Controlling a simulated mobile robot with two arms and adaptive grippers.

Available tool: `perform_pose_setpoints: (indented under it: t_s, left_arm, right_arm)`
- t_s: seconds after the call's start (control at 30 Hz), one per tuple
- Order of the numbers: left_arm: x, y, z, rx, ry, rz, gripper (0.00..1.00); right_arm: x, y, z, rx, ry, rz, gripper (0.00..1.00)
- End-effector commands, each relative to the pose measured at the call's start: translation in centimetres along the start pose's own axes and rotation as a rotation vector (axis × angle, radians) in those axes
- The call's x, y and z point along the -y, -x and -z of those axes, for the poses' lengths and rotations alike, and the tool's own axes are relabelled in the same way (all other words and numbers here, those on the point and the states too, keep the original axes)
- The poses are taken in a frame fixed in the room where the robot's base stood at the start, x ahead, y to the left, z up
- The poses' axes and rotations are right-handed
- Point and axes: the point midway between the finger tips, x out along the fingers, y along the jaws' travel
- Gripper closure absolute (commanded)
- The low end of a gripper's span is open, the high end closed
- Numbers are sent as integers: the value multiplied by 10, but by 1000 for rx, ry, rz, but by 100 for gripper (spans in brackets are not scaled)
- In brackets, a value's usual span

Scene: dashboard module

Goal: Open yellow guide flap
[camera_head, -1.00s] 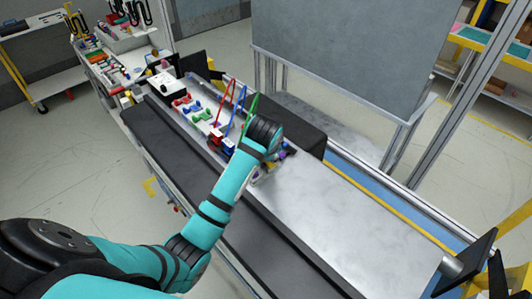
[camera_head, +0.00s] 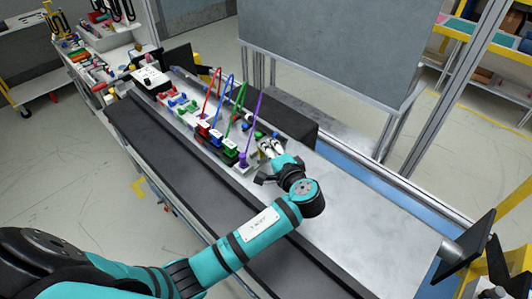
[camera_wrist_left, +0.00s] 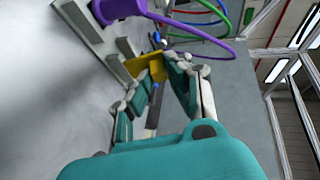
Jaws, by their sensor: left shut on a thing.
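The yellow guide flap (camera_wrist_left: 148,67) shows in the left wrist view, between the fingers of my left gripper (camera_wrist_left: 158,76). The gripper is shut on it. In the head view my left gripper (camera_head: 268,150) is at the right end of the row of connectors, just right of the purple connector (camera_head: 245,158). There the flap is mostly hidden by the fingers and too small to make out. Its hinge and exact opening angle cannot be told. My right gripper is not in view.
The purple cable (camera_wrist_left: 205,38) loops close beside the fingers. Red, blue and green connectors (camera_head: 229,149) with raised cables stand left of the purple one. The bare metal worktop (camera_head: 360,220) to the right is clear. A grey panel (camera_head: 320,45) stands behind.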

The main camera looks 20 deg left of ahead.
Motion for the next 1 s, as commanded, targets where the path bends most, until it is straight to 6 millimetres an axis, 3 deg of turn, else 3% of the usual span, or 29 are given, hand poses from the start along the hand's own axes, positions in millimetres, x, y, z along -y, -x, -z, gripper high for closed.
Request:
perform_pose_setpoints:
  t_s: [0.03,0.3,0.97,1.0]
  left_arm:
    - [-8,0,1,-2,-13,29,100]
    - [-10,5,2,-1,-65,154,100]
    - [-10,7,2,2,-88,206,100]
    - [-10,6,2,2,-88,206,82]
  right_arm:
    - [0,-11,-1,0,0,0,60]
    - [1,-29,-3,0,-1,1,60]
    - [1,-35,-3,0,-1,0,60]
    - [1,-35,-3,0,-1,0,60]
